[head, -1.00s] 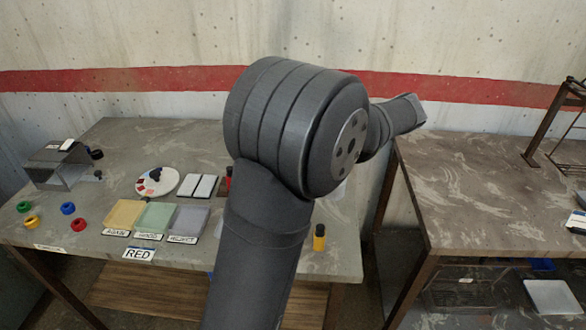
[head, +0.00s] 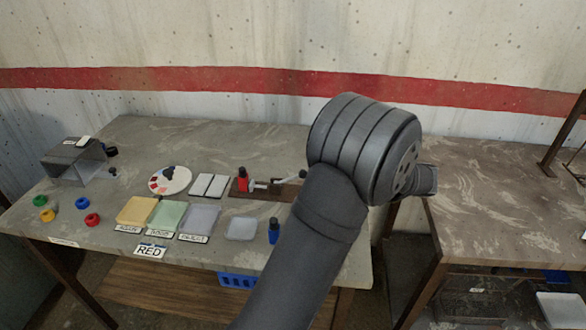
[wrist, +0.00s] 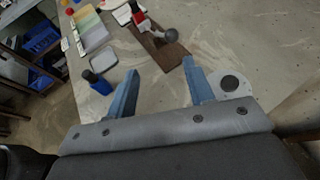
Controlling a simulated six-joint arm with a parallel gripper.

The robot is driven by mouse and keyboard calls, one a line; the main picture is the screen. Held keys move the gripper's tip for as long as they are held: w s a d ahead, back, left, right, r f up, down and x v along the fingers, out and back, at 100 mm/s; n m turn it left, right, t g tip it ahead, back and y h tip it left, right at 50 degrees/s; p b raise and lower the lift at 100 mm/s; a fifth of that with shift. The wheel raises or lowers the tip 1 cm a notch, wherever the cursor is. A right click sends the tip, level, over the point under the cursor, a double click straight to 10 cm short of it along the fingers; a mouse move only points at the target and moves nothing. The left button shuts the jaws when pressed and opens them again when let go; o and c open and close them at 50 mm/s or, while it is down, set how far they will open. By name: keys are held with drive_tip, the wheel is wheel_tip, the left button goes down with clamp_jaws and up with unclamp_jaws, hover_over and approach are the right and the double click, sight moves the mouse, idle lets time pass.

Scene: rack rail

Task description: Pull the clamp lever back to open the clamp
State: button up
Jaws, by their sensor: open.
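The clamp sits on a brown board (head: 262,193) towards the right of the left table. It has a red part (head: 243,180) at its left end and a metal lever ending in a dark knob (head: 302,174). In the wrist view the clamp's red part (wrist: 138,18) is at the top, and the round grey lever knob (wrist: 170,36) lies over the board. My gripper (wrist: 160,66) is open and empty, its two blue-grey fingers apart. The knob shows beyond the fingertips, not between them.
A blue bottle (head: 274,232) and a pale tray (head: 241,229) stand in front of the clamp. Coloured pads, a round palette (head: 170,180) and several rings are further left. A second table (head: 490,220) stands right, across a gap.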

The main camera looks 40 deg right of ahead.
sight(290, 179)
drive_tip(key=f+t, duration=0.1)
drive_tip(key=f, duration=0.1)
drive_tip(key=f+t, duration=0.1)
drive_tip(key=f, duration=0.1)
drive_tip(key=s+f+t, duration=0.1)
drive_tip(key=t, duration=0.1)
drive_tip(key=shift+d+f+h, duration=0.1)
drive_tip(key=shift+f+h, duration=0.2)
drive_tip(key=shift+f, duration=0.1)
drive_tip(key=shift+s+d+f+t, duration=0.1)
drive_tip(key=shift+s+f+t, duration=0.05)
drive_tip(key=shift+f+t, duration=0.35)
drive_tip(key=x, duration=1.7)
drive_tip(key=shift+d, duration=0.15)
drive_tip(key=shift+r, duration=0.15)
clamp_jaws()
